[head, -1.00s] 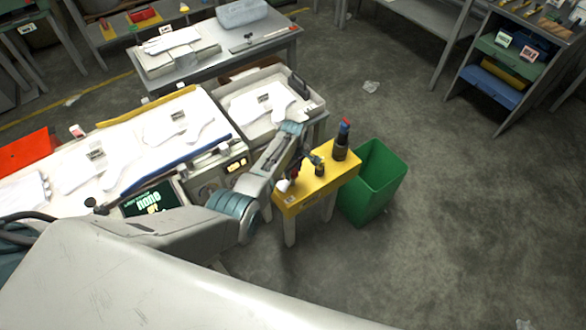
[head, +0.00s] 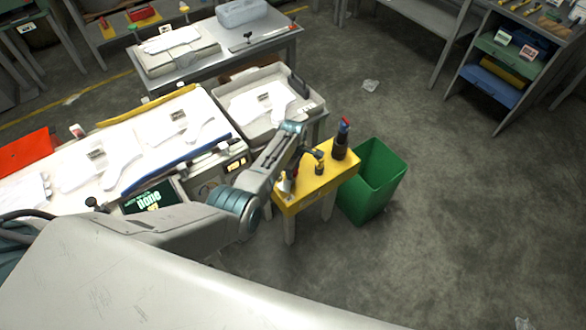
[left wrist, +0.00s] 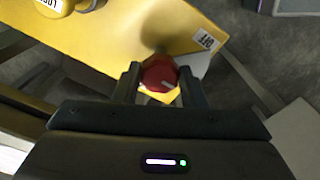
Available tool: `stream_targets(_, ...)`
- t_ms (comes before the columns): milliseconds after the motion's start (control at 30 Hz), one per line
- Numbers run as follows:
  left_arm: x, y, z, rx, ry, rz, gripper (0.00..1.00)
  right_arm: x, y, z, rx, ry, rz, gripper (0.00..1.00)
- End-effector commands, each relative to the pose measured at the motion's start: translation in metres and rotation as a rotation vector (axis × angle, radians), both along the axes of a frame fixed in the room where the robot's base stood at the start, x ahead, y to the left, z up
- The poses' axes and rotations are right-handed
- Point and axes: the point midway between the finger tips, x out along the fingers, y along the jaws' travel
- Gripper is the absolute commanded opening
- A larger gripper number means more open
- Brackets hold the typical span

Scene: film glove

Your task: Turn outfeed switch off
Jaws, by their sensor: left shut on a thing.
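A red round knob (left wrist: 160,74) with a pale mark on its face sits at the edge of the yellow stand in the left wrist view. The mark points toward the lower right of that picture. My left gripper (left wrist: 160,88) has one finger on each side of the knob and is shut on it. A small label (left wrist: 207,40) is on the stand beside the knob. My right gripper is not in view.
On the stand are a dark post with a red and blue top (head: 341,140) and a small yellow-and-black piece (head: 319,167). A green bin (head: 380,180) stands close to its right. The conveyor with white gloves (head: 120,160) lies left. Floor at right is mostly clear.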

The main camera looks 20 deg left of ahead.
Motion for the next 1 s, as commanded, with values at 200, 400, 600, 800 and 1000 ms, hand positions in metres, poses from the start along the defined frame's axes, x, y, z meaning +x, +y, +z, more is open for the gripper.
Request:
stream_targets(200, 0.001, 0.001, 0.001, 0.001, -0.002, 0.001, 0.59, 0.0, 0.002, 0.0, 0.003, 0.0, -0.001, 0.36)
stream_targets(400, 0.0, 0.0, 0.0, 0.0, -0.001, 0.0, 0.59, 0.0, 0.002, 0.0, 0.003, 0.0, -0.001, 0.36)
stream_targets(600, 0.001, 0.0, 0.011, -0.001, -0.004, 0.0, 0.59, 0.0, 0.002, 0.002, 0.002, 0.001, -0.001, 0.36)
stream_targets(800, 0.001, 0.0, 0.043, -0.001, -0.005, 0.0, 0.59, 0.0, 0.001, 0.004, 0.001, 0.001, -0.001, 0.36)
stream_targets(1000, 0.001, 0.0, 0.078, -0.001, -0.005, 0.0, 0.59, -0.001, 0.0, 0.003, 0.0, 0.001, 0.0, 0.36)
